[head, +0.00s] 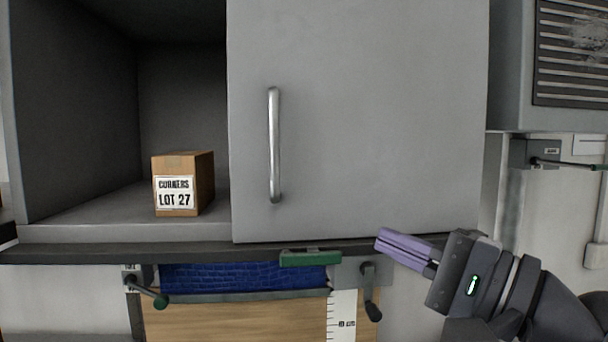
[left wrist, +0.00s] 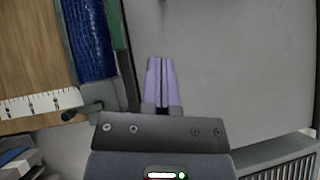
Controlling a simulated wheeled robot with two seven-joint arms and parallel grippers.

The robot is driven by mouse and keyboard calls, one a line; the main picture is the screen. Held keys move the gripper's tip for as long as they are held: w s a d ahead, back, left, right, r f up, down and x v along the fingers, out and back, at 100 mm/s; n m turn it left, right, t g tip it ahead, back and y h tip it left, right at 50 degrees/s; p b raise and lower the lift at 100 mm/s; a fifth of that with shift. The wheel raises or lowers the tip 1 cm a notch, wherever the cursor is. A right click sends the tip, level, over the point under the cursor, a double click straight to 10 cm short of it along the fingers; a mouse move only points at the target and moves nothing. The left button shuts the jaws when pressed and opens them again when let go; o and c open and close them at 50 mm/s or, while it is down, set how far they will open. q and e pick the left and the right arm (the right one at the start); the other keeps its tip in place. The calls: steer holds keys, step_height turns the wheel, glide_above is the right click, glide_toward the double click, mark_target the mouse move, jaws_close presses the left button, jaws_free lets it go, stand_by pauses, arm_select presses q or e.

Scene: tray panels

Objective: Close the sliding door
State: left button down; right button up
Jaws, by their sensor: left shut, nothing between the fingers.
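The grey sliding door (head: 375,110) covers the right part of the cabinet. Its upright metal bar handle (head: 274,145) is near the door's left edge. The left part of the cabinet (head: 185,90) stands open. My left gripper (head: 380,238) has purple fingers that are shut and empty. It is below and right of the handle, by the door's lower edge, and apart from the handle. In the left wrist view the closed fingers (left wrist: 160,62) point at a grey surface, probably the door (left wrist: 230,60). My right gripper is in neither view.
A brown box (head: 183,183) labelled LOT 27 sits inside the open cabinet part. Below the cabinet are a green block (head: 310,258), a blue textured strip (head: 245,276), a ruler (head: 342,318) and crank levers (head: 371,290). A vented grey unit (head: 570,50) is at right.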

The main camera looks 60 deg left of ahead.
arm_select(q)
steer(key=p, duration=0.5)
glide_toward(303, 209)
steer(key=a, duration=0.1)
steer(key=s+a+r, duration=0.2)
steer(key=a, duration=0.1)
steer(key=shift+r, duration=0.25)
steer(key=shift+s+a+r+p, duration=0.15)
steer(key=shift+s+a+p, duration=0.15)
steer(key=shift+s+p, duration=0.2)
steer(key=shift+s+a+r+p, duration=0.15)
steer(key=shift+s+a+p, duration=0.2)
steer(key=shift+s, duration=0.2)
steer(key=shift+s+a, duration=0.1)
steer(key=shift+s, duration=0.5)
steer(key=shift+f, duration=0.1)
